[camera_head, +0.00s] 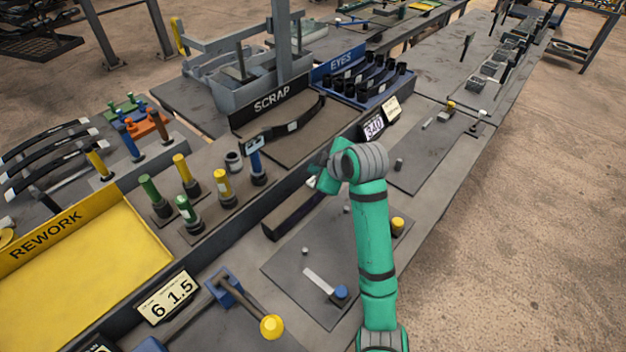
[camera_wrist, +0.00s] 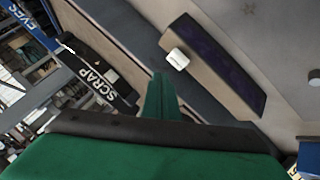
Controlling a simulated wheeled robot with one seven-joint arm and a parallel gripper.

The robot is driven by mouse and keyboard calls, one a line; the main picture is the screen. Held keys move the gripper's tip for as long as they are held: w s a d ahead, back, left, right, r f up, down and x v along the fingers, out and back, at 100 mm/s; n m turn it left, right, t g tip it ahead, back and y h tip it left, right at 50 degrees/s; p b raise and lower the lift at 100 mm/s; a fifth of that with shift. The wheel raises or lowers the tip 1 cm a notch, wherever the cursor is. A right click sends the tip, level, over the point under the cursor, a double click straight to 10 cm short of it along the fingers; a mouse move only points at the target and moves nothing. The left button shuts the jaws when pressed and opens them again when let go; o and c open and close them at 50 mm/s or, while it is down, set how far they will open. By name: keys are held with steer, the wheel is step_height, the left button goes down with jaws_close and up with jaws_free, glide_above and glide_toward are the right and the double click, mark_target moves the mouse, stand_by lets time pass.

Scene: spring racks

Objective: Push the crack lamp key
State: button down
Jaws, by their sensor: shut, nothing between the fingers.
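A small white block, which looks like the crack lamp key (camera_wrist: 177,59), sits at one end of a long dark purple bar (camera_wrist: 225,70) in the wrist view. The bar also shows in the head view (camera_head: 290,217), lying along the bench behind a grey plate. No lettering is readable on the key. My gripper (camera_wrist: 160,80) is shut and empty; its green fingertips show just to the lower left of the key, with a small gap in the picture. In the head view my gripper (camera_head: 318,182) is over the far end of the bar and hides that end.
A SCRAP tray (camera_head: 268,100) and a blue EYES rack (camera_head: 345,62) stand behind. Green and yellow upright tools (camera_head: 222,190) stand left of the bar. A display (camera_head: 373,127) is near my wrist. A grey plate (camera_head: 300,262) with small knobs lies in front.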

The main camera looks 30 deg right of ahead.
step_height(320, 180, up, 4)
steer(key=shift+f, duration=0.1)
stand_by(0.4)
steer(key=shift+w, duration=0.15)
